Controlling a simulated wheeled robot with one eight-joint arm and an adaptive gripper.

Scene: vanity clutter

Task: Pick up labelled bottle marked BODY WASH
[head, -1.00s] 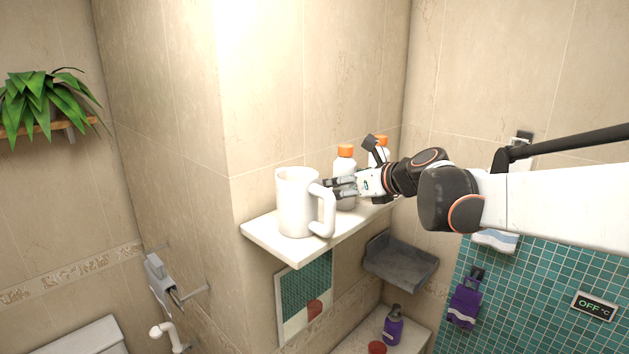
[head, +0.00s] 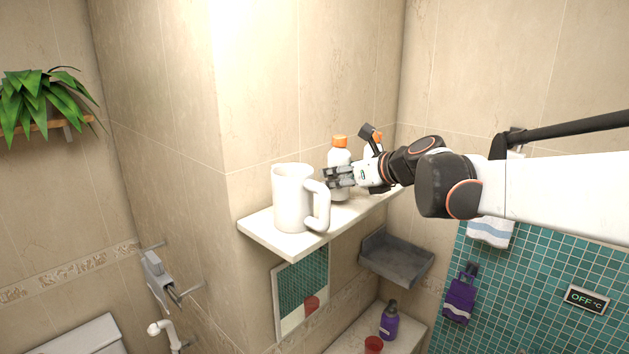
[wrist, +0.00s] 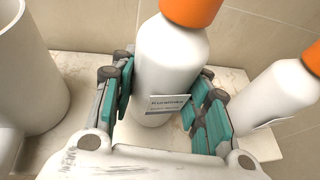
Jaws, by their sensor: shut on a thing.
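A white bottle with an orange cap (head: 339,158) is above or on the white wall shelf (head: 262,232). My gripper (head: 340,177) is shut around its body. In the wrist view, the teal finger pads (wrist: 165,98) flank this bottle (wrist: 170,65). Its label (wrist: 172,103) has small dark lettering that I cannot read as BODY WASH. I cannot tell whether its base touches the shelf. A second white bottle with an orange cap (wrist: 278,92) stands to the right, its label mostly turned away. It is partly hidden behind my gripper in the head view (head: 369,152).
A large white mug (head: 292,196) stands close left of the held bottle. The tiled wall is just behind the shelf. A grey tray (head: 396,262) and a purple bottle (head: 389,322) are lower down. Free air lies in front of the shelf.

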